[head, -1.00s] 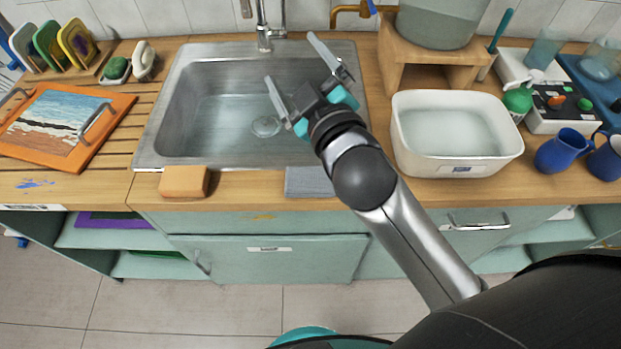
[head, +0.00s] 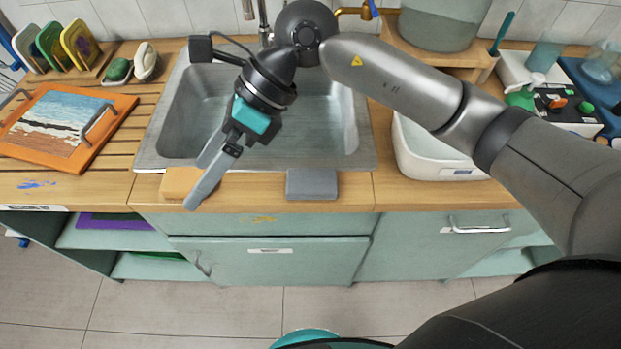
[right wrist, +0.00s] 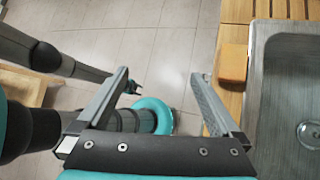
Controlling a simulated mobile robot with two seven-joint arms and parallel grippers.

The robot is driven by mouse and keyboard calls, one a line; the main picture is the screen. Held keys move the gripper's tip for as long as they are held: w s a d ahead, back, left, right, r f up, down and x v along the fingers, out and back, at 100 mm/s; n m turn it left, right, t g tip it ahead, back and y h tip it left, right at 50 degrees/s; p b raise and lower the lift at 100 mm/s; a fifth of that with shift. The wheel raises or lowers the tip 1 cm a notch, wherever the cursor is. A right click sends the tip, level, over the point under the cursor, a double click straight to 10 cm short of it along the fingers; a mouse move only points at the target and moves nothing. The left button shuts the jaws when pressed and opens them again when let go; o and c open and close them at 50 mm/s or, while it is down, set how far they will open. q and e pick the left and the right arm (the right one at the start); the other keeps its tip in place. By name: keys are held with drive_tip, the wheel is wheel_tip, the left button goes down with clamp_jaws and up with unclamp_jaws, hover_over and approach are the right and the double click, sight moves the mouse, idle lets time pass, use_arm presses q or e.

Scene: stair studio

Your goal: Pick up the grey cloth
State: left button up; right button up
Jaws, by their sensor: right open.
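The grey cloth (head: 312,184) lies folded flat on the wooden counter's front strip, just in front of the sink, in the head view. I cannot make it out in the right wrist view. My right gripper (head: 200,178) is open and empty, left of the cloth in the head view, above the orange sponge. Its two fingers stand wide apart in the right wrist view (right wrist: 160,85), with floor showing between them. My left gripper is not in the head view.
The orange sponge (head: 180,182) sits on the counter left of the cloth; it also shows in the right wrist view (right wrist: 232,65). The steel sink (head: 150,140) is behind the cloth. A white tub (head: 408,165) stands to the right, partly behind my arm.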

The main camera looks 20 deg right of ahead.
drive_tip(key=w+d+f+t+h, duration=0.1)
drive_tip(key=w+d+f+h, duration=0.3)
drive_tip(key=d, duration=0.4)
drive_tip(key=t+h, duration=0.1)
drive_tip(key=h, duration=0.4)
hover_over(312, 180)
drive_tip(key=f, duration=0.7)
drive_tip(key=shift+w+f, duration=0.2)
drive_tip(key=shift+f, duration=0.2)
drive_tip(key=shift+s+f, duration=0.2)
drive_tip(key=shift+f, duration=2.75)
drive_tip(key=shift+c, duration=0.2)
drive_tip(key=c, duration=1.1)
drive_tip(key=shift+r, duration=0.15)
drive_tip(key=shift+c, duration=0.2)
wheel_tip(312, 180, up, 20)
drive_tip(key=shift+p, duration=0.35)
